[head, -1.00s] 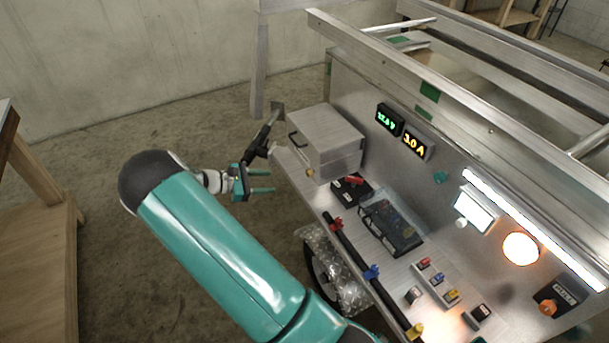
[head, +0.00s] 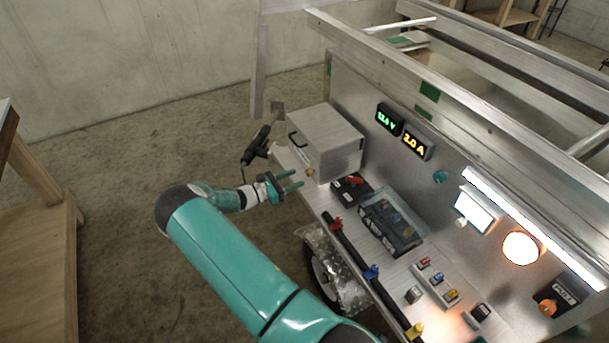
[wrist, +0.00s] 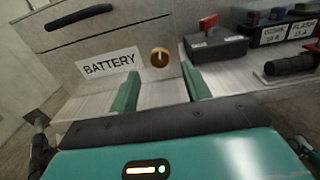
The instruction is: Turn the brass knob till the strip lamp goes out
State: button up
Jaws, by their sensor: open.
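The brass knob (wrist: 159,57) is on the front of the grey metal box, right of its BATTERY label (wrist: 110,63). In the head view the knob (head: 309,173) is a small gold spot at the box's lower front. My gripper (wrist: 160,74) is open and empty. In the wrist view its two green fingers point toward the knob, one on either side of its line, and the knob shows beyond their tips. In the head view my gripper (head: 296,180) is just left of the knob. The strip lamp (head: 535,228) on the trailer's side panel is lit white.
The box (head: 327,143) stands on the trailer's shelf. Beside it are a black unit with a red lever (head: 352,187) and a clear-lidded case (head: 391,222). A round lamp (head: 520,248) glows. A black tool (head: 258,143) hangs left of the box.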

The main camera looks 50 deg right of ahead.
aim_at(307, 173)
jog(key=x, duration=0.5)
jog(key=shift+a, duration=0.1)
jog(key=c, duration=1)
jog(key=shift+w+m, duration=0.1)
jog(key=shift+m, duration=2.4)
jog(key=o, duration=1)
jog(key=v, duration=1.3)
jog(key=shift+a, duration=0.4)
